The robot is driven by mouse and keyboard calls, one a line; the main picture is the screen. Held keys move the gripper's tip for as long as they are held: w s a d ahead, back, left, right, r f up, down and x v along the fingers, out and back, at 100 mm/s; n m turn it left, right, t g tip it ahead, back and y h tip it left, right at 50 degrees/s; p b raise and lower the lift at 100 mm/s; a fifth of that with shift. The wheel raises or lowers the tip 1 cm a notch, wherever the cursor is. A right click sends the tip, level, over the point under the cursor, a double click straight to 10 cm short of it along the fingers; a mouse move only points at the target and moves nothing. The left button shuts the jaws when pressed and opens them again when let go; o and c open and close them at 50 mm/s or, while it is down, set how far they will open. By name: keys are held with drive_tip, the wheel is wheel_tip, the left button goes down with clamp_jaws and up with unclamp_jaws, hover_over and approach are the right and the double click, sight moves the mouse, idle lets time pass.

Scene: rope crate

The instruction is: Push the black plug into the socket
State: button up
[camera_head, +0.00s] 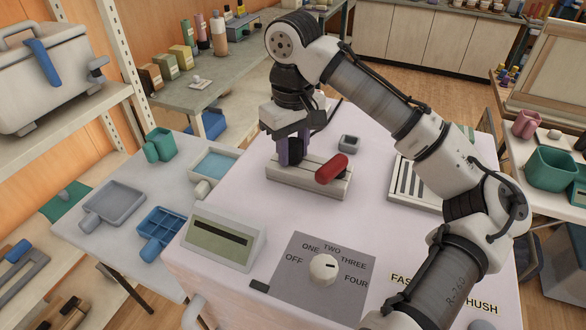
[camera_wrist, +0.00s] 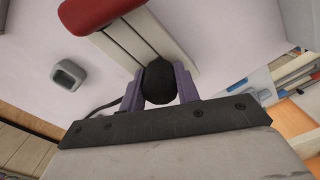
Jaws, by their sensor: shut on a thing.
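My gripper (camera_head: 292,152) points down over the left end of a pale grooved block (camera_head: 300,188). Its two purple fingers are shut on the black plug (camera_wrist: 159,86), a dark rounded body between them in the wrist view. A thin black cable leaves the gripper's side. The plug's lower end is hidden, so I cannot tell whether it touches the block. A small grey square piece with a dark recess (camera_head: 348,143), possibly the socket, stands apart behind the block; it also shows in the wrist view (camera_wrist: 68,74).
A red handle (camera_head: 331,169) lies across the block's right part. A slotted grey plate (camera_head: 408,185) is to the right. A dial panel (camera_head: 320,272) and a display box (camera_head: 222,237) are at the front.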

drive_tip(key=shift+f, duration=0.15)
drive_tip(key=o, duration=1.2)
wheel_tip(320, 180, up, 14)
drive_tip(key=shift+f+b, duration=0.1)
drive_tip(key=shift+b, duration=0.2)
idle(0.3)
